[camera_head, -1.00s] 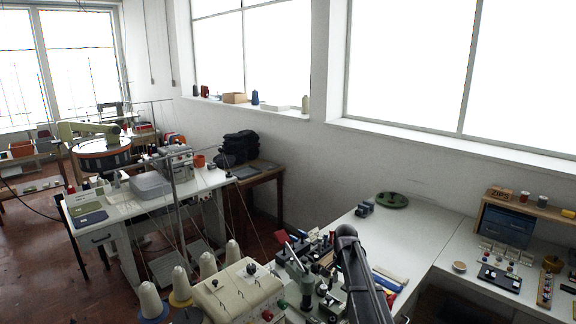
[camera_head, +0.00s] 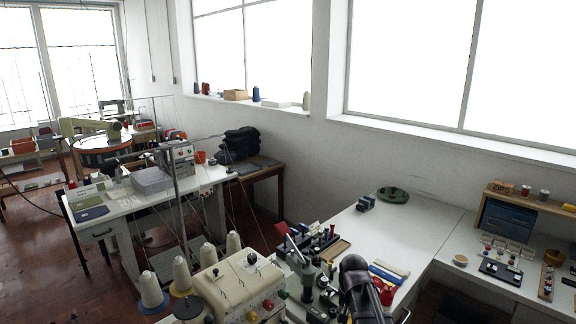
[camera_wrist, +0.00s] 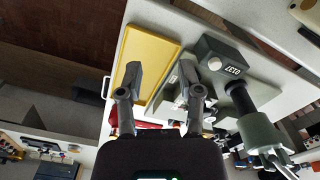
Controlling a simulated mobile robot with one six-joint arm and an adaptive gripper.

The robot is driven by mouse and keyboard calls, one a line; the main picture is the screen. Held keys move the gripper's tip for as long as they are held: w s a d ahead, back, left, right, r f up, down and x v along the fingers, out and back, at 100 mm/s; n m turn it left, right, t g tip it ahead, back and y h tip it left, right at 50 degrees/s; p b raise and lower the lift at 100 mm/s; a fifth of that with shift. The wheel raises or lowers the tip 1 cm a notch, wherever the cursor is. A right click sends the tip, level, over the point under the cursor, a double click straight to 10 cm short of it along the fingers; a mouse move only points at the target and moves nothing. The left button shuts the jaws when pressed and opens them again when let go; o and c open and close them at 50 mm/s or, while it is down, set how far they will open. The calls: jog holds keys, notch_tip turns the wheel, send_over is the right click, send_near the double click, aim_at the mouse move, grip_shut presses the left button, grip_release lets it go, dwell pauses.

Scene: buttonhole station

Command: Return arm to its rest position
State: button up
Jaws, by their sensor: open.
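My arm (camera_head: 362,292) shows as a dark link at the bottom centre of the head view, in front of the white workbench (camera_head: 417,232). The gripper end cannot be made out there. In the wrist view my gripper (camera_wrist: 160,84) has its two fingers spread apart with nothing between them. Beyond the fingers are a yellow tray (camera_wrist: 152,68) and a dark box with white lettering (camera_wrist: 232,66). Both appear apart from the fingers, though the gap is hard to judge.
A cream sewing machine (camera_head: 240,288) with several thread cones stands left of my arm. A green machine part (camera_head: 308,276) is close beside it. A red item (camera_head: 386,292) lies to its right. The bench's middle is clear up to a green disc (camera_head: 393,195).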

jog(key=s+f+n+b, duration=0.1)
jog(key=s+f+n, duration=0.1)
jog(key=s, duration=0.9)
jog(key=shift+a+n, duration=0.25)
jog(key=shift+n, duration=0.65)
jog(key=shift+s, duration=0.1)
